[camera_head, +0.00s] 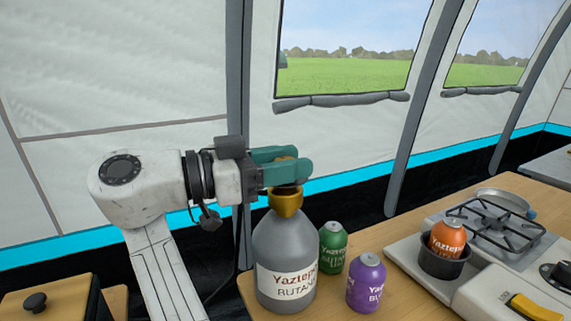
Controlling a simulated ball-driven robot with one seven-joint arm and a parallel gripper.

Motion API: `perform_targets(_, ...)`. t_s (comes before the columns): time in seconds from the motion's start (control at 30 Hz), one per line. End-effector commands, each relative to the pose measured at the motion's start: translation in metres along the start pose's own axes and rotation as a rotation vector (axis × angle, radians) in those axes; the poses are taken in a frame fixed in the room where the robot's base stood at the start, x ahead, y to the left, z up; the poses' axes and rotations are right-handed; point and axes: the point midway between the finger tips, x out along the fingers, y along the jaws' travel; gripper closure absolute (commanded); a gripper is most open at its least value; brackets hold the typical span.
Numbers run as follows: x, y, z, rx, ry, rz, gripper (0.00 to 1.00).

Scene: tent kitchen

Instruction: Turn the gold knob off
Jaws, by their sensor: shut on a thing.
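A large grey butane bottle (284,250) stands upright at the table's left end, with a gold collar (286,202) and a dark neck on top. My gripper (290,166), with green fingers, reaches in from the left above the bottle. It is shut on the gold knob (286,158) on top of the bottle. The fingers hide most of the knob, and only a bit of gold shows between them.
A green can (333,247) and a purple can (366,282) stand close to the bottle's right. An orange can (447,238) sits in a dark pot (443,264) beside the stove (492,224). Bare wooden table (390,302) lies between. Tent wall is behind.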

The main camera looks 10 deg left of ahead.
Motion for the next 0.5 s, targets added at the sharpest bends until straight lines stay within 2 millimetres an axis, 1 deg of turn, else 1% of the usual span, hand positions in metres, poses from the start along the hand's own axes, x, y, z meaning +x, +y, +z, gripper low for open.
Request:
perform_targets(0.2,0.0003,0.0000,0.0010,-0.003,0.003,0.092,0.89)
perform_targets(0.5,0.0003,0.0002,0.0020,-0.003,0.003,0.135,0.89)
